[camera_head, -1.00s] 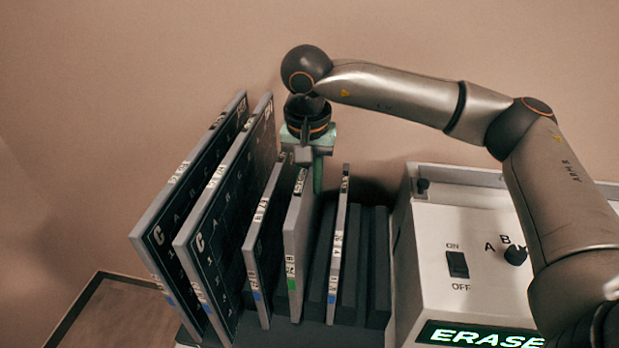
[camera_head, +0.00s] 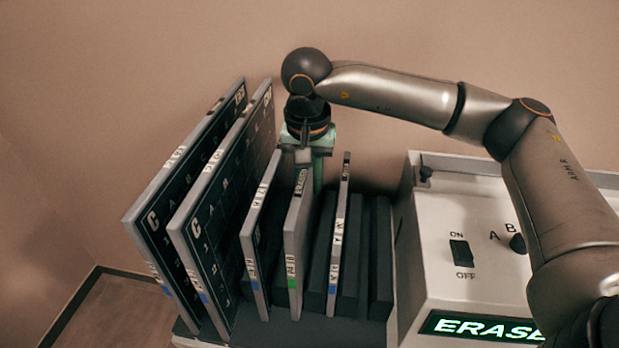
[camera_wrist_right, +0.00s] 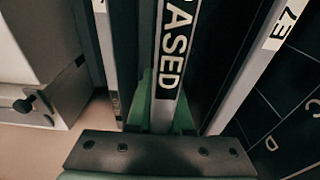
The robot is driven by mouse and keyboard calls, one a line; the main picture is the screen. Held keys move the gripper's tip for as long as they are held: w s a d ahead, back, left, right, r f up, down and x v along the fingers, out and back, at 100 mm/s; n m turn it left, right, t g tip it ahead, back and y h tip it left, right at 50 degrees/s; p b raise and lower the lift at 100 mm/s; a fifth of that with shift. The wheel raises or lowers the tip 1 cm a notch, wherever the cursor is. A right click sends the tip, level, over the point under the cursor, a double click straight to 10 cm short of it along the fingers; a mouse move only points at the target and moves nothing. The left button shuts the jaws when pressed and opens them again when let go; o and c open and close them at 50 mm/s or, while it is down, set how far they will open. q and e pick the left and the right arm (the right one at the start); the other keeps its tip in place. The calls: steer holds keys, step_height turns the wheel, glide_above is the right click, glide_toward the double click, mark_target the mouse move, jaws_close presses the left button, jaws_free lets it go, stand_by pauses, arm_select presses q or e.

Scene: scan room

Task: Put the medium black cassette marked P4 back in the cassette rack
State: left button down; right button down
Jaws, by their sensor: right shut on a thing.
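The grey-edged medium cassette (camera_head: 292,240) stands upright in the dark cassette rack (camera_head: 310,330), with a green mark low on its front edge. Its small front label is hard to read in the head view. My right gripper (camera_head: 306,158) is at its far top end, shut on it. In the right wrist view, the green fingers (camera_wrist_right: 163,115) sit on both sides of this cassette (camera_wrist_right: 172,60), whose top edge reads "ASED", partly cut off. How deep it sits in its slot is hard to tell. My left gripper is not in view.
Two large cassettes (camera_head: 215,215) stand at the rack's left, with a smaller one (camera_head: 255,245) beside the held cassette. A thin cassette (camera_head: 338,240) stands to its right, then empty slots (camera_head: 375,260). A white eraser box (camera_head: 455,210) is close at right.

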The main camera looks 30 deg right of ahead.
steer(key=shift+f+b, duration=0.55)
steer(key=shift+f, duration=0.2)
steer(key=c, duration=1)
jaws_free()
steer(key=shift+o, duration=1.3)
steer(key=shift+f, duration=0.2)
steer(key=r, duration=0.4)
steer(key=s+r, duration=0.1)
steer(key=r, duration=0.3)
steer(key=a+r, duration=0.1)
steer(key=r, duration=0.3)
steer(key=shift+s+r, duration=0.15)
steer(key=shift+r, duration=0.2)
